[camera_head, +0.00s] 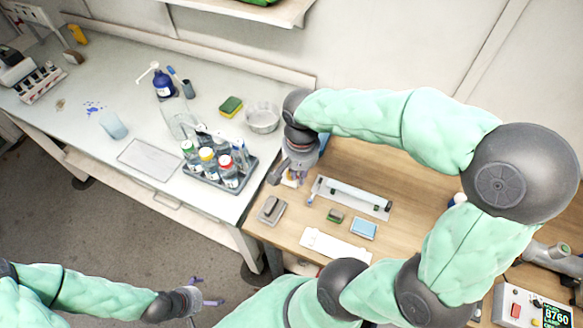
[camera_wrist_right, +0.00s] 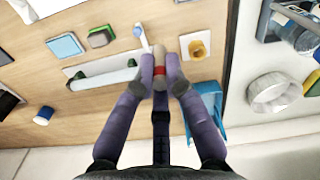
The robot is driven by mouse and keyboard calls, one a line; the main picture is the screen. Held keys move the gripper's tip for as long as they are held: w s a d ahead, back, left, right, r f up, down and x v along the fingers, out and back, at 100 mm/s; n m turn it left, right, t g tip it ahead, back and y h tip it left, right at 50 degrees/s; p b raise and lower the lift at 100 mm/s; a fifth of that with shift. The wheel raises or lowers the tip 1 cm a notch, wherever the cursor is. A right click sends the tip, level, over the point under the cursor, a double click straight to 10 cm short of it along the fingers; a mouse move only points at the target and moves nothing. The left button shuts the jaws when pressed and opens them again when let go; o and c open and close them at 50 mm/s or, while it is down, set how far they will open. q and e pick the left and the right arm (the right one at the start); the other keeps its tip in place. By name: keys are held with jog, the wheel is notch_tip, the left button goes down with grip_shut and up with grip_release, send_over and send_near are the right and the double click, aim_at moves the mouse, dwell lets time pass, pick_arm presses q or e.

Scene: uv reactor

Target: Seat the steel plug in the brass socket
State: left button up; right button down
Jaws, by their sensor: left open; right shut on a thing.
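My right gripper (camera_wrist_right: 160,80) is shut on a small grey-tan cylinder with a red band, which I take as the steel plug (camera_wrist_right: 158,63). The plug's far end points away from the wrist, above the wooden bench. A yellowish-tan piece, apparently the brass socket (camera_wrist_right: 198,48), sits on a pale base just right of the plug in the right wrist view; the two look apart. In the head view the right gripper (camera_head: 293,177) is over the bench's left end, where the arm hides most of the plug and socket. My left gripper (camera_head: 208,291) is open and empty, over the floor.
A blue item (camera_wrist_right: 212,95) is close behind the right fingers.

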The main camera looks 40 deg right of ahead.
jog(key=w+d+f, duration=0.1)
jog(key=w+f, duration=0.1)
jog(key=w+d+f+b, duration=0.1)
jog(key=w+f, duration=0.1)
jog(key=w, duration=0.1)
jog(key=w+d+f+b, duration=0.1)
jog(key=w+f, duration=0.1)
jog(key=f, duration=0.1)
jog(key=shift+w+d, duration=0.4)
jog(key=shift+w+f, duration=0.15)
jog(key=shift+f, duration=0.1)
jog(key=shift+w+d+f+b, duration=0.1)
jog(key=shift+f+b, duration=0.1)
jog(key=shift+f, duration=0.7)
jog(key=shift+w+d+f+b, duration=0.1)
jog(key=shift+f+b, duration=0.1)
jog(key=shift+f, duration=0.65)
jog(key=shift+f, duration=0.2)
jog(key=c, duration=1.3)
grip_release()
jog(key=shift+r, duration=0.1)
jog(key=shift+r, duration=0.2)
notch_tip(320, 180, up, 12)
jog(key=p, duration=0.2)
jog(key=shift+p, duration=0.35)
